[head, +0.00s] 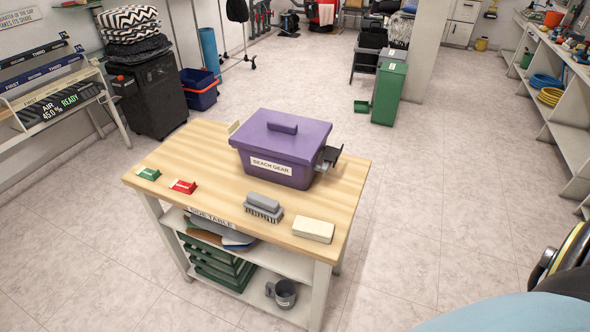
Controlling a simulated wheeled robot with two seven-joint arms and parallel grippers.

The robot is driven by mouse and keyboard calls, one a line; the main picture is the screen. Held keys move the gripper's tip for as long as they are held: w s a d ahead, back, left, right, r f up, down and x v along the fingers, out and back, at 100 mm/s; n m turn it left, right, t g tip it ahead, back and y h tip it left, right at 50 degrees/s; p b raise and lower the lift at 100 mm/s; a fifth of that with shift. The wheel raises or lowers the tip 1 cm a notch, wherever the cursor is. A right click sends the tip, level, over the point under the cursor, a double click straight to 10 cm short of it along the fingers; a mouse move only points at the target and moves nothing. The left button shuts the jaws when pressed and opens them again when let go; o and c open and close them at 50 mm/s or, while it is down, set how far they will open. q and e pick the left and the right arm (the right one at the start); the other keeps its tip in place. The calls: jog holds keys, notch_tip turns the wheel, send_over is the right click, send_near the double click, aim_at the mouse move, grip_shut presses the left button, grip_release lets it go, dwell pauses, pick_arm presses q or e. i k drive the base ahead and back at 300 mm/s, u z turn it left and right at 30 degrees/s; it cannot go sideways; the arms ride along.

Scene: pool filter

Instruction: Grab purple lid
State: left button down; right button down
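The purple lid (300,139) sits on the purple box (303,176) labelled "BEACH GEAR", on the wooden table top. The lid has a raised purple bar handle (275,126) in its middle. The lid looks level and closed on the box, so the inside is hidden. Neither of my grippers shows in the head view.
A dark grey piece (330,156) juts from the box's right side and a beige piece (234,127) from its left. A grey brush (263,207), a cream block (313,230), and red (183,187) and green (148,174) pieces lie in front.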

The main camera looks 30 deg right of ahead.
aim_at(286, 136)
jog(key=u, duration=0.1)
jog(key=k, duration=0.3)
jog(key=z, duration=0.95)
jog(key=i, duration=0.45)
